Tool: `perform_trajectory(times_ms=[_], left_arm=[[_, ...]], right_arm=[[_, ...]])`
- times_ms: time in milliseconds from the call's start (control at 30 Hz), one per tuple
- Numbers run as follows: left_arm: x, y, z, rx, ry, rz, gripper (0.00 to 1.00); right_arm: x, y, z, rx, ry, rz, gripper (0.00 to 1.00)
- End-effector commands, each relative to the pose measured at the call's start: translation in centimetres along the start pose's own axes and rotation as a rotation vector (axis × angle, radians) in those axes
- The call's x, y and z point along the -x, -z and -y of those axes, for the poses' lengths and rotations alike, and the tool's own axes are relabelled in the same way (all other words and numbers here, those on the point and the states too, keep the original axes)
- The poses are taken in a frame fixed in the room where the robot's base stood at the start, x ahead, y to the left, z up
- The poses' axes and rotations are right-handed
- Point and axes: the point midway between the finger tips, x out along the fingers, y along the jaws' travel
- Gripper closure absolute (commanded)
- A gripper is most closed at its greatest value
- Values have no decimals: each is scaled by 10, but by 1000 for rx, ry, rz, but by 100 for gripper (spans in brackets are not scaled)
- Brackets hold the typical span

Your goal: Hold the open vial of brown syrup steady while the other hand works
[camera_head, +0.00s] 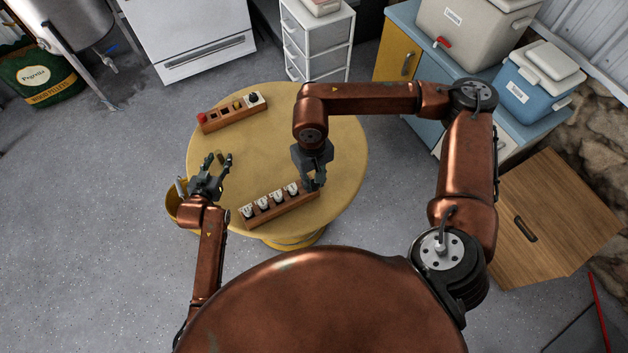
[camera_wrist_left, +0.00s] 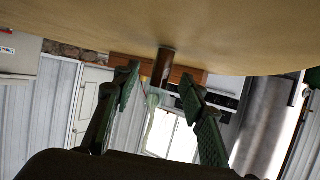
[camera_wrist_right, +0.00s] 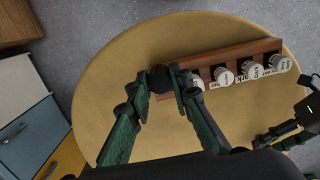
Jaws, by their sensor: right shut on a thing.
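A small brown vial (camera_head: 220,157) stands on the round yellow table at its left side. It also shows, upside down, in the left wrist view (camera_wrist_left: 162,67), just beyond and between my left fingertips. Whether its top is open I cannot tell. My left gripper (camera_head: 215,172) is open and empty, low at the table's left edge, apart from the vial. My right gripper (camera_head: 314,184) is shut on a dark round-topped thing (camera_wrist_right: 160,78) at the right end of the front wooden rack (camera_head: 280,210). The fingers hide most of that thing.
Several jars with printed white tops (camera_head: 264,202) sit in the front rack. A second wooden rack (camera_head: 232,118) at the back of the table holds a red piece and a black-topped piece. A yellow bucket (camera_head: 173,200) is beside the table's left edge. The table's middle (camera_head: 255,160) is clear.

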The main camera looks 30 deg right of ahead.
Motion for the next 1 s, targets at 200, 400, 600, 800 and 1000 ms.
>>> perform_trajectory(times_ms=[200, 400, 600, 800, 1000], left_arm=[[-15, 0, 0, 0, 0, -1, 61], [-18, 0, 0, 1, 0, 0, 61], [-18, 0, 0, 0, 0, 0, 65], [-18, 0, 0, 0, 0, 0, 78], [-18, 0, 0, 0, 0, 0, 92]], right_arm=[[0, 0, 0, 0, 0, 0, 89], [0, 0, 0, 0, 0, 0, 89], [0, 0, 0, 0, 0, 0, 89], [0, 0, 0, 0, 0, 0, 89], [0, 0, 0, 0, 0, 0, 89]])
